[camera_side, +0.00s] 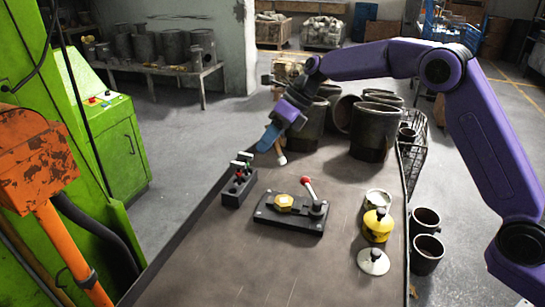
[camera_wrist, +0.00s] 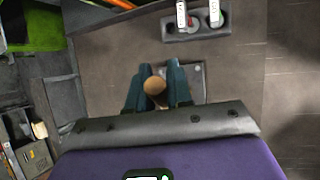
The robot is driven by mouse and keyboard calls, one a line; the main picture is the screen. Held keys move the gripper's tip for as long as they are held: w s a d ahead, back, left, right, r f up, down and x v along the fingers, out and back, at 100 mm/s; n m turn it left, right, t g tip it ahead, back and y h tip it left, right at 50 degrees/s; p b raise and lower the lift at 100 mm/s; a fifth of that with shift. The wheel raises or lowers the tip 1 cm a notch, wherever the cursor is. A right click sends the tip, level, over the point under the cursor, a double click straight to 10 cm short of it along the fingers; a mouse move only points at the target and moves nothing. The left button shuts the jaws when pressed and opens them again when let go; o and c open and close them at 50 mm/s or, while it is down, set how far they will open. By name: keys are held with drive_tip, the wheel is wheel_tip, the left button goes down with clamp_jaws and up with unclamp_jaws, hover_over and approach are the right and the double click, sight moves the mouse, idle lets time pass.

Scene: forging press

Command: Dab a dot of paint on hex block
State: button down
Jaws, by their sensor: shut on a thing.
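The brass-coloured hex block (camera_side: 284,201) sits on a dark fixture plate (camera_side: 290,222) on the table, beside a clamp lever with a red knob (camera_side: 308,181). My gripper (camera_side: 270,138) is above the table, behind the fixture and apart from the block. Its blue fingers are shut on a tan-handled dabber (camera_side: 279,149), whose pale tip points down. In the wrist view, my gripper (camera_wrist: 155,88) shows the dabber's round tan end (camera_wrist: 154,85) between the fingers. A grey plate (camera_wrist: 197,75) lies partly hidden behind them; I cannot make out the hex block there.
A yellow paint pot (camera_side: 376,227), a whitish cup (camera_side: 378,198) and a pale knobbed lid (camera_side: 373,262) stand at the table's right. A black holder (camera_side: 237,190) with red and white-topped items stands left; it also shows in the wrist view (camera_wrist: 196,29). Dark cylinders (camera_side: 371,135) crowd the back.

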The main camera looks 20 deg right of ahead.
idle(0.4)
drive_tip(key=shift+s+f, duration=0.25)
drive_tip(key=shift+f, duration=0.65)
